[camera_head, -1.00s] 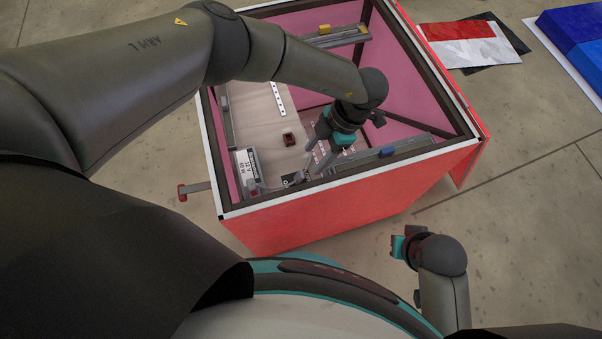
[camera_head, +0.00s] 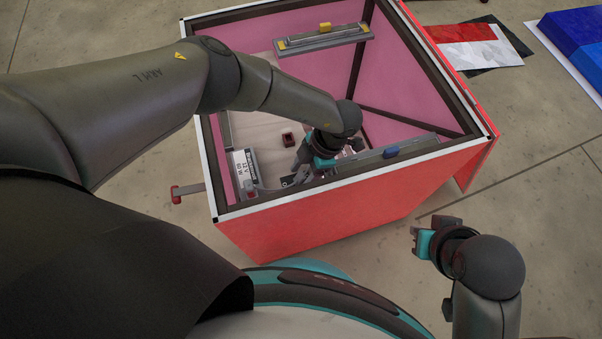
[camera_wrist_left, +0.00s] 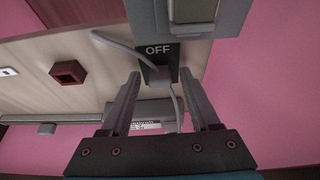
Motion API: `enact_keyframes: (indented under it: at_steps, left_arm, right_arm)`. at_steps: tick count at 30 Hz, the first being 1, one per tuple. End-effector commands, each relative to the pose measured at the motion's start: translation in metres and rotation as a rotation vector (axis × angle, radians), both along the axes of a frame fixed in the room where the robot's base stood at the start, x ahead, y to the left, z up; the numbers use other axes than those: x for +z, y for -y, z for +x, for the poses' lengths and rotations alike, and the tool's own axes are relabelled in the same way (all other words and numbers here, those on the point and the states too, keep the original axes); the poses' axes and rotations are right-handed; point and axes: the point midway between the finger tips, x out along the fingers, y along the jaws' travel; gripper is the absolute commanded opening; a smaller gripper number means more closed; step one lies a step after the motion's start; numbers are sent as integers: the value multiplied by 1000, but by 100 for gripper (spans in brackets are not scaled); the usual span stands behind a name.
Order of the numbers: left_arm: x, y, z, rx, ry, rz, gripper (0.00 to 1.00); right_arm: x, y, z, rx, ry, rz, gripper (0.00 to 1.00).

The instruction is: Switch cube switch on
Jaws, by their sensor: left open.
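The open red and pink lightbox (camera_head: 330,233) stands in front of me. My left gripper (camera_head: 306,168) reaches down inside it, near the front wall. In the left wrist view the jaws (camera_wrist_left: 160,76) are apart and empty. A black plate marked OFF (camera_wrist_left: 158,50) shows beyond and between the fingertips. Above it is a grey housing with a greenish-grey block (camera_wrist_left: 194,10), cut off by the frame edge. A small dark red cube-shaped piece (camera_head: 288,139) sits on the pale panel, left of the gripper. My right gripper (camera_head: 430,230) hangs outside the box; its jaws are unclear.
Grey wires (camera_wrist_left: 172,100) run past the plate, close to the fingers. A labelled power unit (camera_head: 243,173) sits at the box's left side. Grey bars with a yellow block (camera_head: 325,27) and a blue block (camera_head: 391,152) cross the box.

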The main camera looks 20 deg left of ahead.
Motion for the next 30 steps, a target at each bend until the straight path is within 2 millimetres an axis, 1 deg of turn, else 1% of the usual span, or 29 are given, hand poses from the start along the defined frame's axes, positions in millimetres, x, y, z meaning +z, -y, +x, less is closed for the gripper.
enact_keyframes:
  at_steps: [6,22,23,30]
  left_arm:
    - [0,0,0,0,0,0,61]
    - [0,0,0,1,1,1,2]
    - [0,0,0,1,1,1,0]
    - [0,0,0,1,1,1,0]
  right_arm:
    - [0,0,0,0,0,-1,0]
    - [0,0,0,0,0,-1,0]
    - [0,0,0,0,1,-1,0]
    - [0,0,0,0,0,-1,0]
